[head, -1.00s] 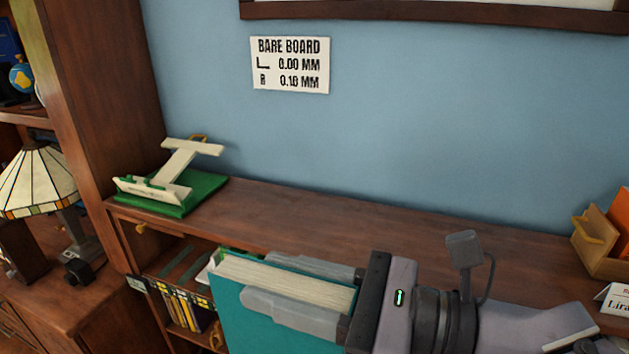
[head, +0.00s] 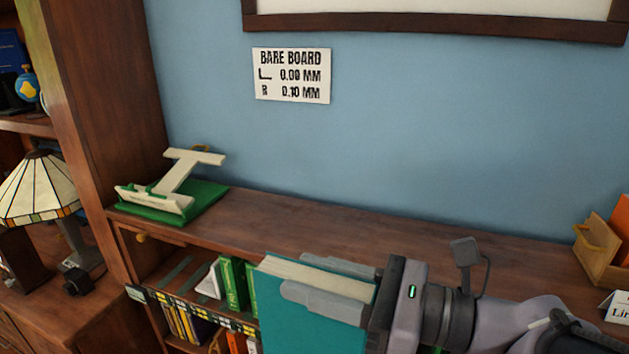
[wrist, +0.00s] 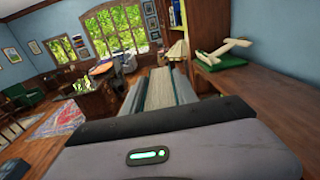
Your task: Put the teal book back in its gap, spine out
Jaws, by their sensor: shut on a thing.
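The teal book (head: 300,325) is held by my gripper (head: 330,282), whose two grey fingers press its two covers near the top. The book is upright, with its cream page edges facing up, in front of the low bookcase (head: 300,225). In the wrist view the book's page edges (wrist: 160,88) show between the fingers (wrist: 160,92). Green books (head: 232,285) stand on the upper shelf just left of the teal book. The teal book hides the shelf behind it, so I cannot see a gap.
A white stand on a green base (head: 180,190) sits on the bookcase top at the left. A wooden box (head: 598,255) and a white card (head: 618,305) are at the right. Lower shelf books (head: 185,322) and a lamp (head: 40,185) are left. The top's middle is clear.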

